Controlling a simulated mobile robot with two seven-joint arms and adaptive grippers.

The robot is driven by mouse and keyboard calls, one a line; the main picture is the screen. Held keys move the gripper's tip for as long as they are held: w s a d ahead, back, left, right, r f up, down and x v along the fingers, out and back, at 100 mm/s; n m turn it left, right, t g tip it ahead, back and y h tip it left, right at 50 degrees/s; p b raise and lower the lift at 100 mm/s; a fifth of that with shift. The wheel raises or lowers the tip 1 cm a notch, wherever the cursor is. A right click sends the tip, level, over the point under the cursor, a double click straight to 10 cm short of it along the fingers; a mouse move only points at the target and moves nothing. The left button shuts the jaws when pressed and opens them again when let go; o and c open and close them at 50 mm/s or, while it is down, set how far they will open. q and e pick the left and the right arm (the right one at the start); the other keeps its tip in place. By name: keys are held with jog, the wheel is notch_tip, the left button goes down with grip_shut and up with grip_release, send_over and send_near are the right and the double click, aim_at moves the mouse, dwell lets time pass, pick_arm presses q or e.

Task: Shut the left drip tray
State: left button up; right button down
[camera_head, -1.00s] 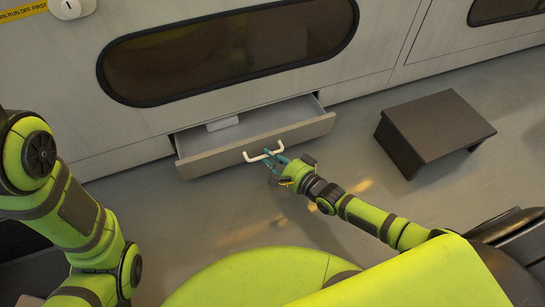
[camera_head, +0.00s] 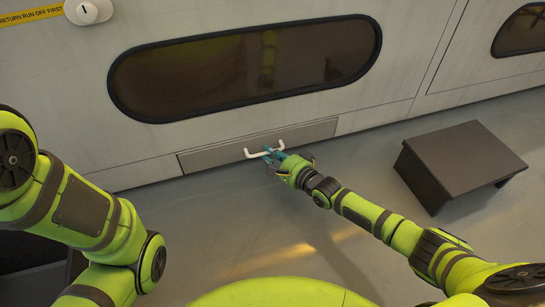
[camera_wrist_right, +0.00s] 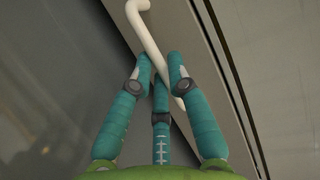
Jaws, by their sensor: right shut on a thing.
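The left drip tray (camera_head: 210,158) is a grey drawer low in the machine's wall. Its front looks level with the panel around it, and its inside is hidden. A white bar handle (camera_head: 250,154) is fixed on that front. My right gripper (camera_head: 271,157) is at the handle with its teal fingers closed around the bar. In the right wrist view the fingers (camera_wrist_right: 160,85) meet on the white handle (camera_wrist_right: 141,22), which runs between them. My left arm is at the left of the head view, but its gripper is out of sight.
The machine's wall (camera_head: 120,155) has a dark oval window (camera_head: 240,65) above the tray and a white knob (camera_head: 87,12) at top left. A dark step stool (camera_head: 470,155) stands on the floor at the right. The floor in front is clear.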

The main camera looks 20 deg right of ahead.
jog(key=shift+w+d+r, duration=0.15)
jog(key=shift+w+r, duration=0.05)
jog(key=shift+w, duration=0.05)
jog(key=c, duration=1.3)
grip_release()
jog(key=shift+c, duration=0.2)
jog(key=shift+o, duration=0.8)
jog(key=shift+f, duration=0.1)
jog(key=shift+s, duration=0.5)
jog(key=v, duration=1.1)
jog(key=shift+d, duration=0.1)
